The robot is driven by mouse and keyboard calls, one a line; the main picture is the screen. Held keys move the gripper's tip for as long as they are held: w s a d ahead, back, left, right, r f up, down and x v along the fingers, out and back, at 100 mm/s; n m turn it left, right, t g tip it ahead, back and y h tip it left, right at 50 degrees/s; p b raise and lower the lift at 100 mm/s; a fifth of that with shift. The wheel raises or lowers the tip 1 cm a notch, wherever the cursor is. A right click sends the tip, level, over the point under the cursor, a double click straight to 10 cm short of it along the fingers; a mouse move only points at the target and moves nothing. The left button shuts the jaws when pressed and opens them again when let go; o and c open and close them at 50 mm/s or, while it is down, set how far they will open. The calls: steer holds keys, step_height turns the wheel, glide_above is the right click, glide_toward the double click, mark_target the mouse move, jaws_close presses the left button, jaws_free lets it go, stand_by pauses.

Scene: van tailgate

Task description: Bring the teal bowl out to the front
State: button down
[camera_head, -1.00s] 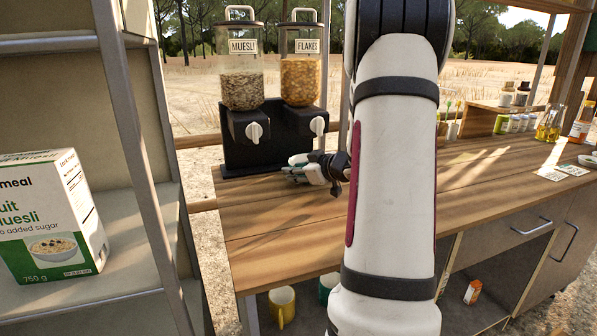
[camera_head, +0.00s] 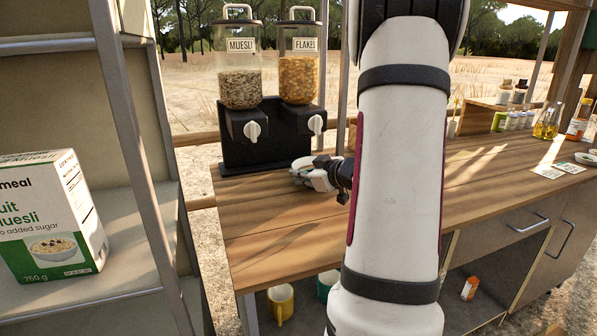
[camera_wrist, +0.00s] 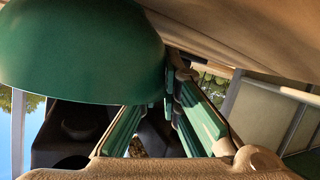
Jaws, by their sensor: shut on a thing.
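The teal bowl (camera_wrist: 85,50) fills the upper left of the wrist view, its smooth curved outside facing the camera. My gripper (camera_wrist: 168,88) is shut on the bowl at its lower right edge, with the green-padded fingers reaching up to it. In the head view my gripper (camera_head: 303,174) is low over the wooden counter (camera_head: 270,235), in front of the dispensers and left of my arm. I cannot clearly make out the bowl in the head view. Whether it touches the counter cannot be told.
The black dispenser stand (camera_head: 262,140) with muesli and flakes jars is just behind my gripper. The counter's front left is clear. A yellow mug (camera_head: 281,301) and a green mug (camera_head: 327,284) sit below. Bottles (camera_head: 547,122) stand at the right. A muesli box (camera_head: 50,218) is on the left shelf.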

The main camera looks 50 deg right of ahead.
steer(key=shift+s+a+p, duration=0.45)
steer(key=shift+s+a, duration=0.7)
steer(key=shift+s, duration=0.7)
steer(key=shift+s+a+p, duration=0.45)
steer(key=shift+s+a, duration=0.7)
steer(key=shift+s, duration=0.75)
steer(key=shift+s+a+p, duration=0.45)
steer(key=shift+s+a, duration=0.7)
steer(key=shift+s, duration=0.7)
steer(key=c, duration=1.7)
jaws_free()
steer(key=v, duration=1.2)
